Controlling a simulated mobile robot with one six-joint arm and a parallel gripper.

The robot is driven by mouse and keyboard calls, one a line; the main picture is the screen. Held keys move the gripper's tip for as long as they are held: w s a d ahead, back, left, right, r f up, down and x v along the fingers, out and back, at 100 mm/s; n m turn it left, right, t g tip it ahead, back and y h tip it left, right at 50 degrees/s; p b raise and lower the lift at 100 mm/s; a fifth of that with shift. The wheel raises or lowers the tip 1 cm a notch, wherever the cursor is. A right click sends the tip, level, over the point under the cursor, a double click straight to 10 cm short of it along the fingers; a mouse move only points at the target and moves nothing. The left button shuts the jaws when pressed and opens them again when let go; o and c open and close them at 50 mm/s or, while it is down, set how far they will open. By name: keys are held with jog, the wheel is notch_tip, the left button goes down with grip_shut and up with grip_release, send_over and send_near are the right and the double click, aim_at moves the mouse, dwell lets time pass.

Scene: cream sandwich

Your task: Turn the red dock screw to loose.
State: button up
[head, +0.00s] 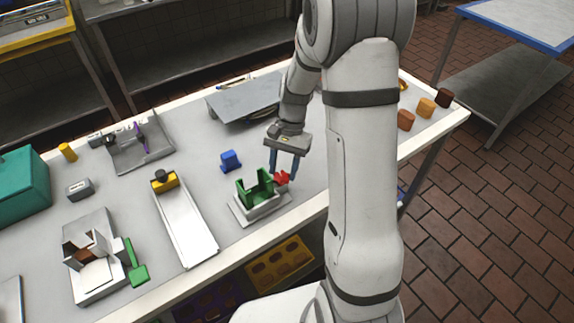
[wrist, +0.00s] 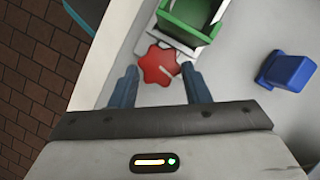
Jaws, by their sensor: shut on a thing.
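The red dock screw (head: 282,178) is a lobed knob at the right side of the green dock (head: 242,198), which sits on a white base (head: 262,215). In the wrist view the red screw (wrist: 158,66) shows from above, with a pale pointer mark on its right part. My gripper (head: 283,171) points down over the screw. In the wrist view the fingertips (wrist: 161,75) flank the screw's near part. The green dock (wrist: 190,18) is just beyond the screw.
A blue block (head: 230,160) stands behind the dock. A white tray (head: 188,225) with a yellow block lies to the left. A grey sloped plate (head: 245,100) stands behind my gripper. The table's front edge (head: 300,222) is close to the dock.

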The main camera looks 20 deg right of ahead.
jog(key=shift+a+n, duration=0.15)
jog(key=shift+n, duration=0.35)
jog(key=o, duration=0.7)
jog(key=shift+a, duration=0.1)
jog(key=shift+o, duration=1.3)
jog(key=v, duration=0.8)
jog(key=shift+b, duration=0.3)
jog(key=shift+f, duration=0.1)
